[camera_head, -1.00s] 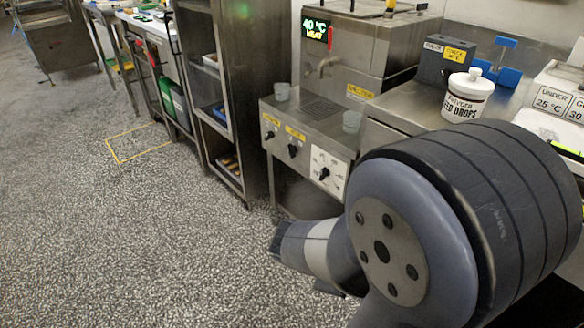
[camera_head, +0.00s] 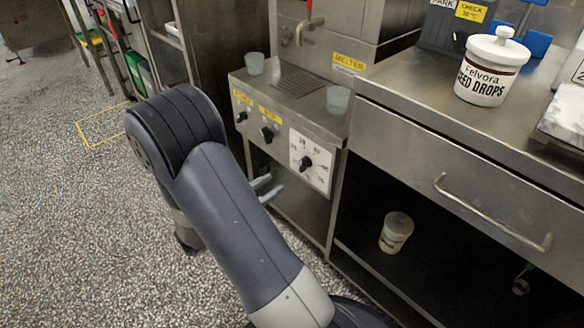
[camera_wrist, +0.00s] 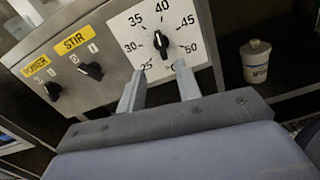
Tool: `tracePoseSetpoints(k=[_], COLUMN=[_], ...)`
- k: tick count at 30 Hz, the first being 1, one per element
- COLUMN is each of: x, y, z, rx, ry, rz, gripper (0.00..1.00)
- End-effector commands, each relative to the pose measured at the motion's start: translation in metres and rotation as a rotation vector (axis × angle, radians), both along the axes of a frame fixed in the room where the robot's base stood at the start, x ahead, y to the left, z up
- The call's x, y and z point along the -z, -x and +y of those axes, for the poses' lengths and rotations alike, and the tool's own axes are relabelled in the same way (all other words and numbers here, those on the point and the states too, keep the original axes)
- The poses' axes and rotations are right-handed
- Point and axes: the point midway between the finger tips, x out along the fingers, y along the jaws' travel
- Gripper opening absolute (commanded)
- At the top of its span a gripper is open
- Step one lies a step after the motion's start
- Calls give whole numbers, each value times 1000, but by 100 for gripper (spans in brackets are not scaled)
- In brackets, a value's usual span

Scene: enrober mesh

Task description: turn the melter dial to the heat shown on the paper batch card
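The melter dial (camera_head: 306,163) is a black knob on a white plate on the front of the steel melter, right of two other black knobs. In the wrist view the dial (camera_wrist: 160,42) has numbers from 25 to 50 around it; its exact setting is hard to read. My gripper (camera_wrist: 160,66) is open and empty, its two fingers apart just below the knob in that view. In the head view my gripper (camera_head: 266,188) is partly hidden by my arm, left of and below the dial. I cannot pick out a paper batch card in the current views.
The STIR knob (camera_wrist: 91,70) and POWER knob (camera_wrist: 53,91) are left of the dial. Two cups, one of them here (camera_head: 338,100), stand on the melter's ledge. A white jar (camera_head: 490,72) stands on the right counter. A small tub (camera_head: 396,232) sits on the shelf below.

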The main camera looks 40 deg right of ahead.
Motion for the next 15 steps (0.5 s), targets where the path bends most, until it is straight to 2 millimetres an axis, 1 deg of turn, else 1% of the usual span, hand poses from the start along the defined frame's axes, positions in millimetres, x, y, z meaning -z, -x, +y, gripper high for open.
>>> tracePoseSetpoints(k=[1, 9, 15], x=[2, 2, 2], y=[0, -3, -5], z=[-9, -55, -82], rx=[5, 7, 5], ry=[-1, -1, -2], rz=[-1, -2, -2], gripper=[33, 33, 33])
